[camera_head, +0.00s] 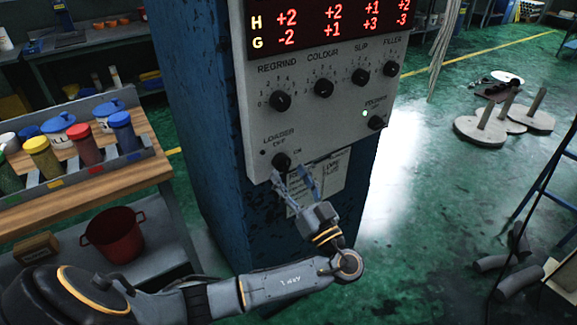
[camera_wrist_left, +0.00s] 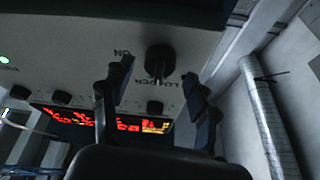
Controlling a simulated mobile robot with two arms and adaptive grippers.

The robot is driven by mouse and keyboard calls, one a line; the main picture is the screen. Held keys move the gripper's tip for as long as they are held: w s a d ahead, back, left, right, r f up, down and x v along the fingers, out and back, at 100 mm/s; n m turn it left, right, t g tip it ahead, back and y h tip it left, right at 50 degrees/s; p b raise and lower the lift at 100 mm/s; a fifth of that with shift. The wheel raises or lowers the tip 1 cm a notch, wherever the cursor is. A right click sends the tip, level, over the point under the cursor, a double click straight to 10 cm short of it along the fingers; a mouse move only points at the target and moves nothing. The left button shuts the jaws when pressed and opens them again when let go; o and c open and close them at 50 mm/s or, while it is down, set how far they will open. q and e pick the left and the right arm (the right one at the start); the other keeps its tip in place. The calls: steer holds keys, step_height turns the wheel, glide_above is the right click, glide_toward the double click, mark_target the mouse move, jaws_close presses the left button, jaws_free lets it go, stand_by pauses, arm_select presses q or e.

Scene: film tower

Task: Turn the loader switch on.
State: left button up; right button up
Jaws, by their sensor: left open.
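The loader switch (camera_head: 281,161) is a dark round knob low on the grey control panel (camera_head: 325,130), with OFF above it and ON to its upper right. Its small lamp at left looks dark. I cannot tell which way its pointer faces. My left gripper (camera_head: 290,176) is just below and in front of the knob. In the left wrist view the knob (camera_wrist_left: 160,61) shows between the fingertips of my open left gripper (camera_wrist_left: 158,75), one finger on each side. I see no clear contact. My right gripper is not in view.
Above are the regrind (camera_head: 280,101), colour (camera_head: 323,88), slip (camera_head: 360,77) and filler (camera_head: 391,69) knobs and a red display (camera_head: 330,25). Another knob (camera_head: 376,122) has a lit green lamp. A bench (camera_head: 100,180) with coloured jars stands left.

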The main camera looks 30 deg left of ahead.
arm_select(q)
steer(key=shift+x, duration=0.9)
steer(key=shift+c, duration=0.5)
steer(key=c, duration=1.1)
steer(key=shift+o, duration=0.2)
